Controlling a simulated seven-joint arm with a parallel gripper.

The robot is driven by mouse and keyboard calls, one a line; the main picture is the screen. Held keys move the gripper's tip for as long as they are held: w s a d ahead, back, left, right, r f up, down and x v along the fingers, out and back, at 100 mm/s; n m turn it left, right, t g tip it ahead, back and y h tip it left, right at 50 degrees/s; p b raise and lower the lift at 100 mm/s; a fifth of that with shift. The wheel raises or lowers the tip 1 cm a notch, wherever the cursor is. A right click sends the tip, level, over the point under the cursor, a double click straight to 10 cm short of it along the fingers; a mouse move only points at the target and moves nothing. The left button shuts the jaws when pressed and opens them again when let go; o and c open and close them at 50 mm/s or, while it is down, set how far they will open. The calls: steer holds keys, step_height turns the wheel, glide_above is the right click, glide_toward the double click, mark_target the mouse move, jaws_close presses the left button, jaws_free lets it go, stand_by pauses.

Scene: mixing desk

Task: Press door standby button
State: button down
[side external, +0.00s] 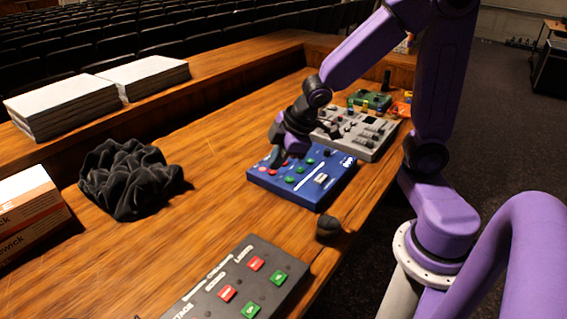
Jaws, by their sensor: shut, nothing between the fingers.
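A blue control box (308,198) lies on the wooden desk in mid-picture, with red and green round buttons on its top. A dark grey panel (218,293) with square red and green buttons lies at the front, cut off by the lower edge. The lettering is too small to tell which button is the door standby one. My gripper (275,162) is shut and empty, pointing down over the far left part of the blue box. It hides some of the box top there. I cannot tell whether its fingertips touch a button.
A grey mixer (358,138) lies just behind the blue box, with a green device (370,101) beyond it. A small dark knob-like object (328,228) stands near the desk's right edge. A black crumpled cloth (130,178), paper stacks (60,105) and a carton (30,210) are at left.

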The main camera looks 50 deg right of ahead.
steer(key=w+d+f+t, duration=0.2)
steer(key=w+d, duration=0.4)
steer(key=d, duration=0.4)
steer(key=w+d+f+t+y, duration=0.1)
steer(key=w+d+f, duration=0.2)
steer(key=w+d, duration=0.3)
steer(key=shift+d+t, duration=0.4)
steer(key=shift+d, duration=1.95)
steer(key=shift+f, duration=0.1)
steer(key=shift+f, duration=4.35)
steer(key=shift+f, duration=0.1)
steer(key=shift+f, duration=0.35)
